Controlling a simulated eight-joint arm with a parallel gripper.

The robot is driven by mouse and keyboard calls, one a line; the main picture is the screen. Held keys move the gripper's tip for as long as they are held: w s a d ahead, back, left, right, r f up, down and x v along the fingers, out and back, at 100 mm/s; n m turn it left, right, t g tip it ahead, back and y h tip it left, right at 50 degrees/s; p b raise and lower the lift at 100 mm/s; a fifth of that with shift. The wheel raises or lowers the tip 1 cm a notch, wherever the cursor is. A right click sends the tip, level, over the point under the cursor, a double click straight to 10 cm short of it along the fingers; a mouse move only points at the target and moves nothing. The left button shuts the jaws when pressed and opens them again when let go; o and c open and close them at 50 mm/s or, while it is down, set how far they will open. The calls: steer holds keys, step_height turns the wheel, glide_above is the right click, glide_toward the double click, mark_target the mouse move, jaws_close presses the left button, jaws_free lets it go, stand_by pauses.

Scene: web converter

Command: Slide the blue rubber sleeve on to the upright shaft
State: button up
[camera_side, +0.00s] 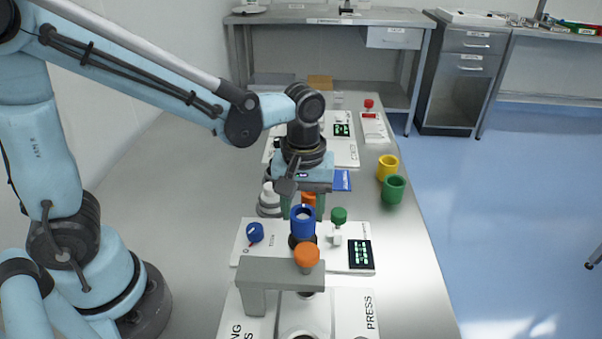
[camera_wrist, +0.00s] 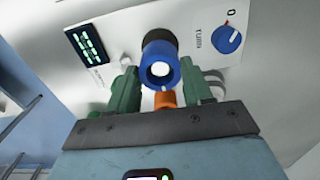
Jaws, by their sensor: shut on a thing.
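The blue rubber sleeve (camera_side: 303,226) stands upright over a dark round collar (camera_side: 299,241) on the white panel. In the wrist view, the sleeve (camera_wrist: 160,82) shows its open end, with a pale round shaft end (camera_wrist: 160,69) inside the bore. The sleeve appears to be around the upper shaft; its exact depth is hidden. My gripper (camera_side: 303,206) has green fingers, one on either side of the sleeve, and is shut on it. The fingers (camera_wrist: 160,74) also show in the wrist view; the left contact is hard to see.
A blue turn knob (camera_side: 255,232) is left of the sleeve; a green knob (camera_side: 339,215) and a display (camera_side: 360,254) are right. A grey press frame with an orange knob (camera_side: 307,254) stands in front. Yellow (camera_side: 387,167) and green cups (camera_side: 394,189) stand near the right edge.

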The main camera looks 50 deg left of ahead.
steer(key=shift+f, duration=1.25)
steer(key=o, duration=1)
steer(key=shift+o, duration=0.2)
step_height(320, 180, up, 12)
steer(key=s+a+f+m+t, duration=0.3)
steer(key=a+m+t, duration=0.4)
steer(key=a+m, duration=0.1)
steer(key=shift+s+a+m, duration=0.2)
steer(key=shift+s+m, duration=0.05)
steer(key=shift+m, duration=0.05)
